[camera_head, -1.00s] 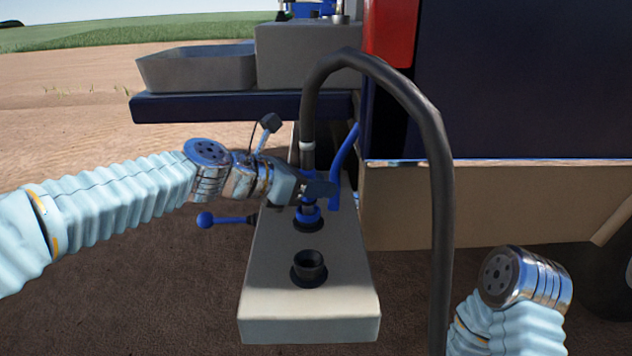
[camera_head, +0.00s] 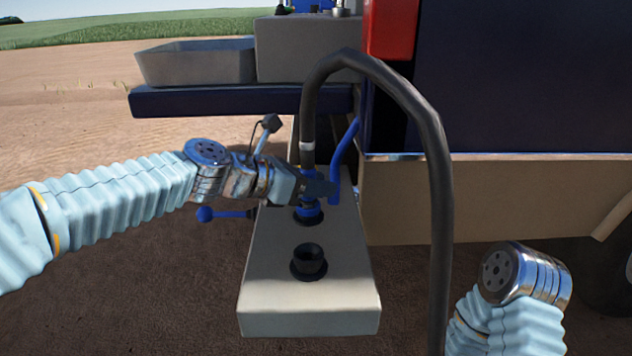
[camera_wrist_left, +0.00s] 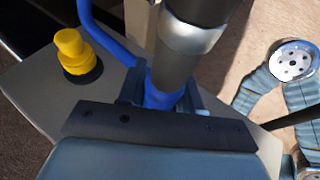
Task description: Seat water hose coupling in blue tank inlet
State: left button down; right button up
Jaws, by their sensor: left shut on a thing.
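My left gripper (camera_head: 317,187) is shut on the blue coupling (camera_head: 309,208) at the lower end of the black water hose (camera_head: 440,200). The coupling also shows between the fingers in the left wrist view (camera_wrist_left: 162,98). It stands about upright over the far black-ringed inlet on the grey tank top (camera_head: 262,262). The gripper hides part of it, and I cannot tell whether it is fully seated. A nearer black socket (camera_head: 309,260) is open and empty. My right arm shows at the lower right, but its gripper is out of view.
A blue pipe (camera_head: 344,155) rises close behind the coupling, and a blue-knobbed lever (camera_head: 207,214) sticks out left. A yellow cap (camera_wrist_left: 72,48) stands beside the pipe in the left wrist view. The hose arches right, near my right arm. The trailer side (camera_head: 480,200) bounds the right.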

pick_arm(q)
jog(key=shift+f, duration=0.3)
dwell(0.4)
jog(key=c, duration=0.7)
grip_release()
